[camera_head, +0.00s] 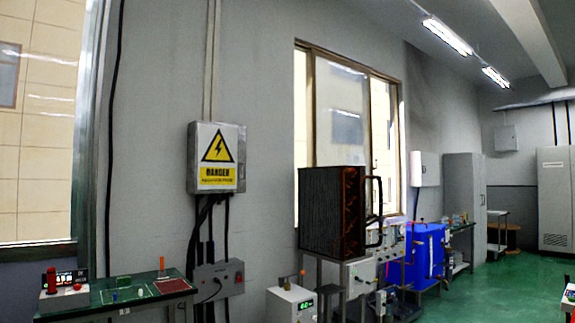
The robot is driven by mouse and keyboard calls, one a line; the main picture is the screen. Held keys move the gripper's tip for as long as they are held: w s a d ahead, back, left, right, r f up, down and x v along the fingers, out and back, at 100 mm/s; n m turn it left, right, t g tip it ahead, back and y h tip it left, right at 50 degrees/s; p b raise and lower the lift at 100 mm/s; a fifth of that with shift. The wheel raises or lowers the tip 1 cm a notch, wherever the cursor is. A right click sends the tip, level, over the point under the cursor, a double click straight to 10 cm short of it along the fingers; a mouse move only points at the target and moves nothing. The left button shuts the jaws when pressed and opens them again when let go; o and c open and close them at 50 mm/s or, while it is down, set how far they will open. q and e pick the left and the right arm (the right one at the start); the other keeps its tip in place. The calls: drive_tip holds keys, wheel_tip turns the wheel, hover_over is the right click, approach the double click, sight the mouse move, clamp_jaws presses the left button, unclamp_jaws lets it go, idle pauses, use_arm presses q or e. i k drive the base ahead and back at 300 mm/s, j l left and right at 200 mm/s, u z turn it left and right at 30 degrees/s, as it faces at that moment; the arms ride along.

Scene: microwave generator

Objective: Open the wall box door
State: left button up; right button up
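A grey metal wall box (192,160) is fixed to the wall left of the middle, and its front door (216,180) looks shut. The door bears a yellow and white danger sign with a lightning symbol. Black cables run down from the underside of the box. Two other boxes hang on walls: a white one (428,168) right of the window and a grey one (506,138) on the far wall. Both look closed. Neither of my grippers is in view.
A small grey box (218,279) with a red button sits below the cables. A green-topped bench (130,294) with small devices stands at lower left. A dark ribbed unit (332,214) and a blue tank (425,255) stand to the right. Green floor (500,290) is clear at right.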

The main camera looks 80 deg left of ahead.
sight(220, 152)
drive_tip(key=u, duration=2.85)
drive_tip(key=i+l, duration=0.15)
drive_tip(key=i, duration=2.4)
drive_tip(key=i+l, duration=0.15)
drive_tip(key=i, duration=2.4)
drive_tip(key=i+u, duration=0.15)
drive_tip(key=u, duration=0.15)
drive_tip(key=i+l+u, duration=0.1)
drive_tip(key=u, duration=0.25)
